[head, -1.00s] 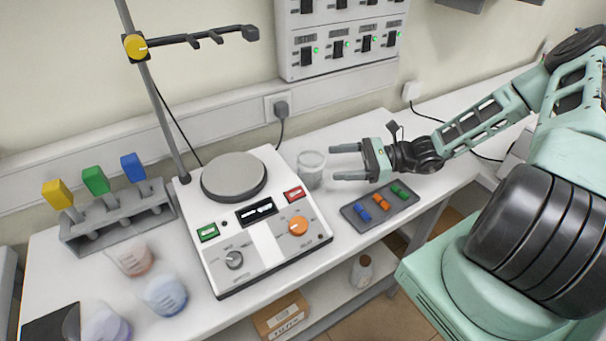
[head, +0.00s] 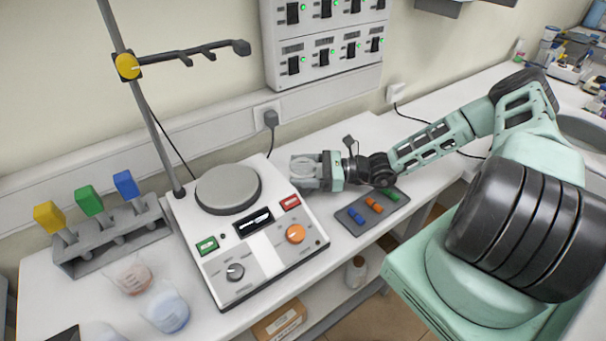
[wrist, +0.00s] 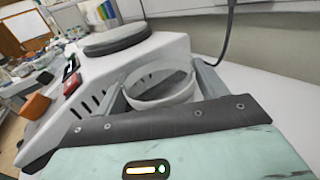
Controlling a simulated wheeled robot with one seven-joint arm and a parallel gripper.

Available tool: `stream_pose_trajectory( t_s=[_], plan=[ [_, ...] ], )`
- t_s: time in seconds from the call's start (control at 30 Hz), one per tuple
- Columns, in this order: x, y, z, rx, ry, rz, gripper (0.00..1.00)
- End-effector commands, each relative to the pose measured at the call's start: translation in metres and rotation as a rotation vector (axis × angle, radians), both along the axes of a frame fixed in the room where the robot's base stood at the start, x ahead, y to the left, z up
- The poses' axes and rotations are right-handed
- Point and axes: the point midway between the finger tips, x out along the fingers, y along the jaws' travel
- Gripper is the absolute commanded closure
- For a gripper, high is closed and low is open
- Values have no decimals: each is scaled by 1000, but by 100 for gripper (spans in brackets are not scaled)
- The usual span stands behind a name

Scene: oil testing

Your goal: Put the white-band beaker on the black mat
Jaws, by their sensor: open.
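The white-band beaker (head: 303,158) is clear glass and stands on the bench just right of the hotplate device. My gripper (head: 303,172) is open, with its two fingers reaching along either side of the beaker. In the wrist view the beaker (wrist: 160,84) sits between the fingertips, its round rim and pale band visible; I cannot tell whether the fingers touch it. A dark flat corner at the lower left edge looks like the black mat (head: 66,334); most of it is out of frame.
The hotplate device (head: 265,247) stands left of my gripper. A tray with coloured pieces (head: 372,211) lies in front of it. A beaker with reddish contents (head: 133,278) and one with bluish contents (head: 168,310) stand at left, near a rack (head: 110,238). A stand (head: 150,118) rises behind.

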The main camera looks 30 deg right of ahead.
Motion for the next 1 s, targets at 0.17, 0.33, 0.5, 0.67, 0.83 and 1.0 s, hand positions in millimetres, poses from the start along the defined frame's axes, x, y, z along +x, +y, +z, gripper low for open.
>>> stream_pose_trajectory(
  t_s=[0.17,0.33,0.5,0.67,0.83,1.0],
  plan=[
    [0,0,-1,0,0,-1,29],
    [0,0,0,0,0,-1,64],
    [0,0,0,-1,-1,0,68],
    [0,-1,6,-1,-2,-1,68],
    [0,-1,33,-3,-4,0,68],
    [0,-2,67,-4,-4,-1,68]
  ],
)
